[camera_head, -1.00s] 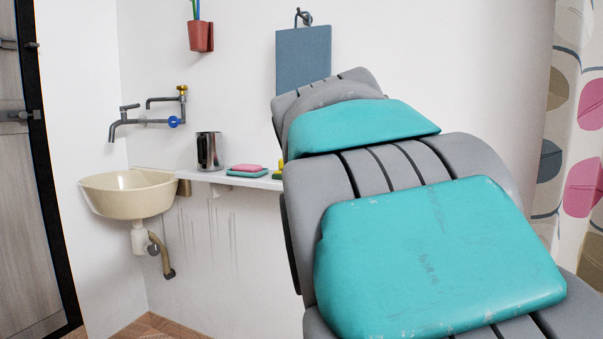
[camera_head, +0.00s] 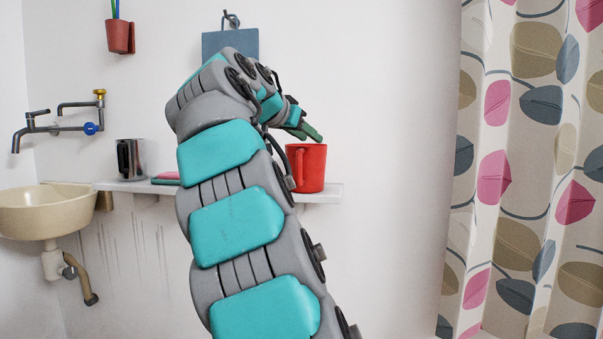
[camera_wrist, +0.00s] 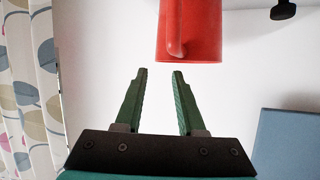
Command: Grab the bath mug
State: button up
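A red mug (camera_head: 309,168) stands upright on the right part of a white wall shelf (camera_head: 328,192), its handle on the left side in the head view. In the wrist view the red mug (camera_wrist: 190,32) is at the top, just beyond the fingertips, with its handle facing my gripper. My gripper (camera_wrist: 159,72) has two green fingers spread apart with nothing between them. In the head view my gripper (camera_head: 311,134) is just above and left of the mug's rim, partly hidden behind my arm.
A dark metal cup (camera_head: 130,159) and a soap dish (camera_head: 166,179) are on the shelf's left part. A beige sink (camera_head: 45,212) and taps are at the left. A blue board (camera_head: 229,44) hangs on the wall. A patterned curtain (camera_head: 530,170) hangs at the right.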

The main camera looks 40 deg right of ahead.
aim_at(307, 161)
jog(key=x, duration=0.6)
jog(key=shift+d+f, duration=0.15)
jog(key=shift+d, duration=0.25)
jog(key=shift+c, duration=0.2)
grip_shut()
dwell(0.8)
